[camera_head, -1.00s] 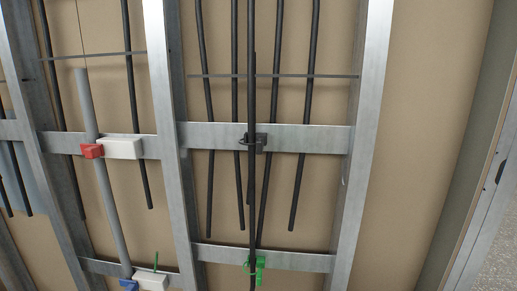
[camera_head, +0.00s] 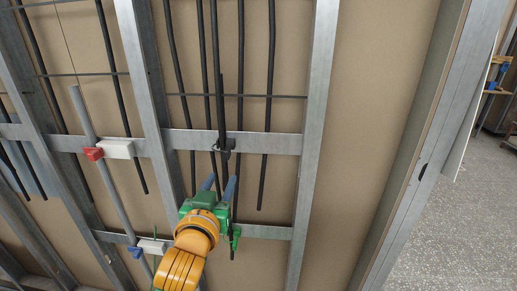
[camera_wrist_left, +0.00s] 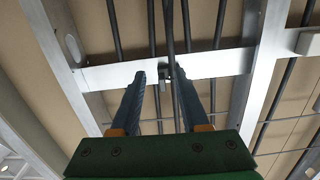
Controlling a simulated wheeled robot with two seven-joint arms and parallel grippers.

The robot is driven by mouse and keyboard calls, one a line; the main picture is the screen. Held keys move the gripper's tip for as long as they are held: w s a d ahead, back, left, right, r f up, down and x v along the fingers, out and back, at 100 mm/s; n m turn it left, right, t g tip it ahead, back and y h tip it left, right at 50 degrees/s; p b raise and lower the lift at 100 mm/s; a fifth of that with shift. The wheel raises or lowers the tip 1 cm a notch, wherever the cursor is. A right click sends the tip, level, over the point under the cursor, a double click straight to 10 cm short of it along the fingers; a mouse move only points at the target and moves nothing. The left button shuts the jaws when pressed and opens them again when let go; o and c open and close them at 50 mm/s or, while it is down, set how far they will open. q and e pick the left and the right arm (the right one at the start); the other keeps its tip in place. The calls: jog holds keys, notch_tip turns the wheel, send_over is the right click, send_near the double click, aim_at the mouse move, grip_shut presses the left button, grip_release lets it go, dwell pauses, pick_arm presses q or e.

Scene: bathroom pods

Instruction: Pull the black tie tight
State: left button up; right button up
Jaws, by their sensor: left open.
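The black tie (camera_head: 226,146) is a small dark fitting on the upper metal crossbar, where the black cables cross it. It also shows in the wrist view (camera_wrist_left: 165,72), just beyond the fingertips. Its loop and tail are too small to make out. My left gripper (camera_head: 220,181) has blue-grey fingers and a green body, and points up toward the tie from below. Its fingers stand apart, one on each side of the cables, as the wrist view (camera_wrist_left: 160,82) shows. Nothing is clearly held between them. My right gripper is not seen.
A green tie (camera_head: 235,237) on the lower crossbar is partly behind my gripper. Red (camera_head: 93,154) and blue (camera_head: 136,252) clamps with white blocks hold a grey pipe (camera_head: 97,150) at left. Metal studs (camera_head: 313,150) flank the cables. Floor is open at right.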

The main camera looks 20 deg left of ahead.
aim_at(226, 156)
pick_arm(q)
jog(key=r+b, duration=0.1)
jog(key=w+r+b, duration=0.1)
jog(key=r+b, duration=0.1)
jog(key=shift+a+t, duration=0.1)
jog(key=shift+t, duration=0.3)
jog(key=x, duration=0.1)
jog(key=p+x, duration=0.1)
jog(key=x, duration=0.1)
jog(key=p+x, duration=0.1)
jog(key=shift+w+a+r, duration=0.15)
jog(key=shift+w+r, duration=0.1)
jog(key=shift+w, duration=0.1)
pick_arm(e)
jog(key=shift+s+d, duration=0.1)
pick_arm(q)
jog(key=c, duration=0.7)
grip_shut()
